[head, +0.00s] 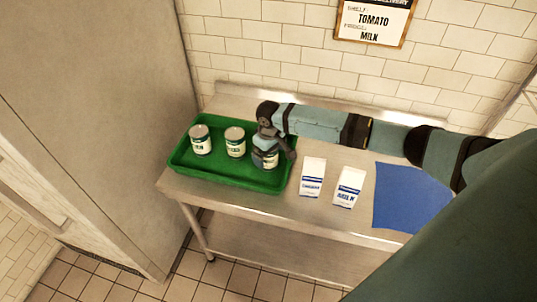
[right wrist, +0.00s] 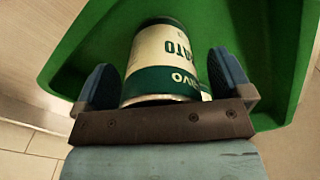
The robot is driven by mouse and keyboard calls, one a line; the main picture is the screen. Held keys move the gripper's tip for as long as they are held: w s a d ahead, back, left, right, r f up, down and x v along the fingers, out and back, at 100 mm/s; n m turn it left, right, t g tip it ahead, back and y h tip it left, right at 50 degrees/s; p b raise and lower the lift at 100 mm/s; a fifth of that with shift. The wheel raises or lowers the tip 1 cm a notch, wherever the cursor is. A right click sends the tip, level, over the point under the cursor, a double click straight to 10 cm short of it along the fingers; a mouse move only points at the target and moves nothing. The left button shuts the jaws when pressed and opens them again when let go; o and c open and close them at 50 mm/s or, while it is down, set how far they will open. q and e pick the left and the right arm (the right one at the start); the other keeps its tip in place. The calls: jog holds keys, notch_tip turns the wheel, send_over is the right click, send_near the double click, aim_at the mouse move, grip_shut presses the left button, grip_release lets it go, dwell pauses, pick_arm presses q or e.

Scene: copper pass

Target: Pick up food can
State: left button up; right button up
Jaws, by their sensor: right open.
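Three cans stand in a green tray (head: 228,178) on the table: a left can (head: 200,140), a middle can (head: 235,142) and a right can (head: 266,161). My right gripper (head: 275,150) is down at the right can and hides much of it. In the right wrist view, that can (right wrist: 160,60) has a cream and dark green label reading partly "ATO", upside down. My open right gripper (right wrist: 163,85) has one blue finger on each side of it. A narrow gap shows beside the left finger; contact on the right is unclear. My left gripper is not in view.
Two white and blue cartons, one (head: 312,178) and another marked milk (head: 349,187), stand right of the tray. A blue mat (head: 405,198) lies further right. A sign (head: 373,20) reading tomato and milk hangs on the tiled wall behind the metal table (head: 240,203).

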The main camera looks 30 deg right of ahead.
jog(key=shift+c, duration=0.5)
jog(key=c, duration=1.1)
jog(key=shift+r, duration=0.1)
jog(key=shift+c, duration=0.5)
